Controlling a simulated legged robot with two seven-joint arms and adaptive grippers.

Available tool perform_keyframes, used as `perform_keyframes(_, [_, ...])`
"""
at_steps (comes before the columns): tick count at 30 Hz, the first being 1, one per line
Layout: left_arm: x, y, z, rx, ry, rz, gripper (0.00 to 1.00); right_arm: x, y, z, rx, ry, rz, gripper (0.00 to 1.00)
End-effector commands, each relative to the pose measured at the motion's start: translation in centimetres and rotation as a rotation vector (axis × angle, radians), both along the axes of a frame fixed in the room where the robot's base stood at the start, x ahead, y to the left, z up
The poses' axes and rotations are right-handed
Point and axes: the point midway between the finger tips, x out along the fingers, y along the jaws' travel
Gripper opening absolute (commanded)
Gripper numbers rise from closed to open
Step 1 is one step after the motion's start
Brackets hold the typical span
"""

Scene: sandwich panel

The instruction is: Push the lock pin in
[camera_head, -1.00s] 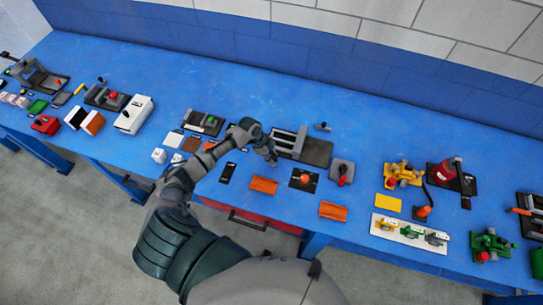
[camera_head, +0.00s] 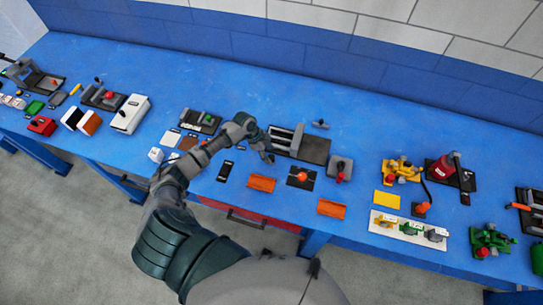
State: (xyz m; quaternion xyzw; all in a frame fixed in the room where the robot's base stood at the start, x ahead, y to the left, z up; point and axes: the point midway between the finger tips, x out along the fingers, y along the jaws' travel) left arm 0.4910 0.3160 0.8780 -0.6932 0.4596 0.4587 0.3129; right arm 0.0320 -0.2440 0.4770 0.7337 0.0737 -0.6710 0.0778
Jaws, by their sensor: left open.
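My left arm reaches in from the bottom, and its gripper (camera_head: 268,157) is over the table at the left front corner of a grey slotted fixture with a dark base plate (camera_head: 315,150). The fingers are small in the view; they look empty, and I cannot tell whether they touch the fixture. A small grey part (camera_head: 321,124) with a dark knob sits behind the fixture. I cannot tell for sure which part is the lock pin. My right gripper is not in view.
The table behind the fixture is mostly clear.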

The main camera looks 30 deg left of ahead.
Motion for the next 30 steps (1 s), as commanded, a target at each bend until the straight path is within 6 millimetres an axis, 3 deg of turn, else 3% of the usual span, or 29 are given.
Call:
perform_keyframes(6, [-0.6,1.6,4.7,0.003,-0.002,-0.002,0.57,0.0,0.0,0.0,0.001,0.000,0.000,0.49])
perform_keyframes(12, [-1.0,2.2,7.5,0.003,0.000,-0.001,0.57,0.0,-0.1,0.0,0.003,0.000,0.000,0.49])
perform_keyframes(30, [-1.1,2.6,8.2,0.001,0.001,-0.001,0.57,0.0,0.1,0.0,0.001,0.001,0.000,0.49])
